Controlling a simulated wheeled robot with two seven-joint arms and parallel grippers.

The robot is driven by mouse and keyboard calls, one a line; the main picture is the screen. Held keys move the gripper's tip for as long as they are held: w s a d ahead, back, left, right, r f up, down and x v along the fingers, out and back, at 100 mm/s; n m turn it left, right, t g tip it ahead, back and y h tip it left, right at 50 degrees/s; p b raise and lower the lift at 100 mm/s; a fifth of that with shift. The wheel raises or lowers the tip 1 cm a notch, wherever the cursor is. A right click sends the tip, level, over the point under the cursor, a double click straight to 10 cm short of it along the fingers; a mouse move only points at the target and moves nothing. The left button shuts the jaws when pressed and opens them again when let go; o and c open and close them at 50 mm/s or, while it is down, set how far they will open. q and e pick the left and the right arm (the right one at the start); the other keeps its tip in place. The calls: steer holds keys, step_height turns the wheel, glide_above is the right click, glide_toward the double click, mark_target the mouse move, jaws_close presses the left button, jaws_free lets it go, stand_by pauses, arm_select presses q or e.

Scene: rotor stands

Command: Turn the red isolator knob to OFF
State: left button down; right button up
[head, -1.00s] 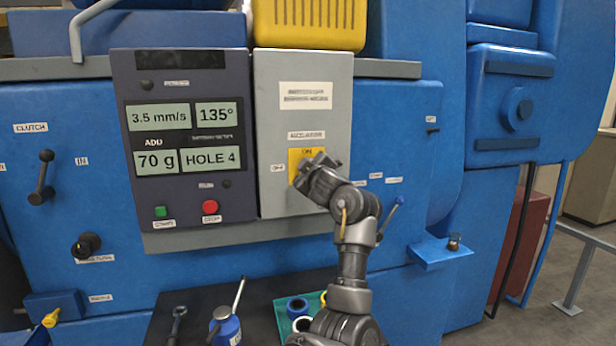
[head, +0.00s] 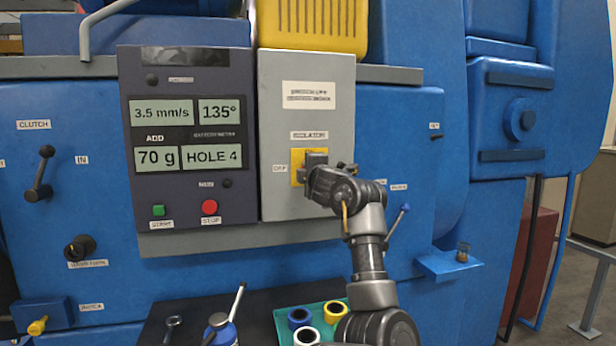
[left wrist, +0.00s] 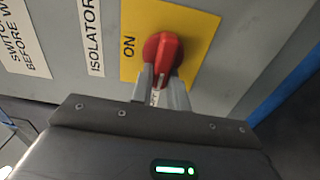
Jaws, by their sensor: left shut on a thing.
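The red isolator knob (left wrist: 163,52) sits on a yellow plate (left wrist: 198,45) in the left wrist view. Its grip points down in that picture, between my fingers, toward a small white label partly hidden there. The ON mark (left wrist: 129,46) is to the left of the knob. My left gripper (left wrist: 161,82) is shut on the knob's grip. In the head view my left gripper (head: 316,174) covers the knob and part of the yellow plate (head: 297,158). The OFF label (head: 280,168) shows left of the plate on the grey box (head: 290,120). My right gripper is not in view.
A dark display panel (head: 187,130) with a green button (head: 158,210) and a red button (head: 209,207) stands left of the grey box. Below are a green tray (head: 283,322) with rings and a blue bottle (head: 221,328).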

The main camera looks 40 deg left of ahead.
arm_select(q)
steer(key=shift+f, duration=0.1)
stand_by(0.5)
steer(key=c, duration=1.4)
jaws_free()
steer(key=shift+o, duration=0.2)
steer(key=shift+d, duration=0.1)
steer(key=b+v, duration=0.4)
steer(key=v, duration=0.6)
steer(key=shift+s+d, duration=0.3)
